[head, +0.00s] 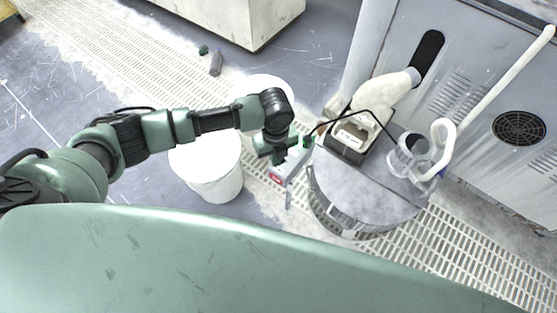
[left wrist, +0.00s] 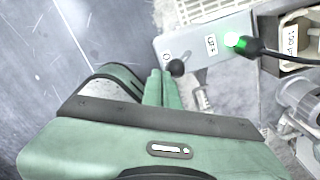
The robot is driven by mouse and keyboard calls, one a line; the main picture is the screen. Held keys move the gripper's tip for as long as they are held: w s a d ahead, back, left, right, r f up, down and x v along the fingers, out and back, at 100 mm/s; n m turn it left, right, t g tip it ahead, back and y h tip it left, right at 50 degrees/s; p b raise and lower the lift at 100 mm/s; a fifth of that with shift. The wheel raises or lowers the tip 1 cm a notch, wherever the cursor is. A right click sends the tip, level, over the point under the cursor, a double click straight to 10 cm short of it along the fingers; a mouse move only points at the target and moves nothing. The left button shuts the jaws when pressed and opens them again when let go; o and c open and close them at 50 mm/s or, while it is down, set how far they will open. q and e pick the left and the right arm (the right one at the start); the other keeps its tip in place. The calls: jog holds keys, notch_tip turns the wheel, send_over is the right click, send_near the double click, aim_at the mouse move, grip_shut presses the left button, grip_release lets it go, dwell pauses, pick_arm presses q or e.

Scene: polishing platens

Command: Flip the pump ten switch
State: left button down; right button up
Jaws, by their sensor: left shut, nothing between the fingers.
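The switch box is a small grey box (head: 290,170) beside the round drum, with a red mark on its near end in the head view. In the left wrist view the box (left wrist: 190,42) shows a white label, a lit green lamp (left wrist: 234,40) and a black ball-tipped switch lever (left wrist: 177,67). My left gripper (head: 282,153) is over the box in the head view. In the left wrist view its green fingers (left wrist: 161,75) are shut and empty, with their tips just left of the black ball. I cannot tell whether they touch it. My right gripper is in neither view.
A round grey drum (head: 345,190) stands right of the box and carries a labelled container (head: 350,137) with a black cable. A white bucket (head: 213,170) stands to the left. A pale pipe (head: 500,80) and a grey cabinet (head: 475,50) are at right.

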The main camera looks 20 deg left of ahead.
pick_arm(q)
jog(key=shift+f, duration=0.25)
dwell(0.4)
notch_tip(320, 180, up, 7)
jog(key=p, duration=0.7)
dwell(0.5)
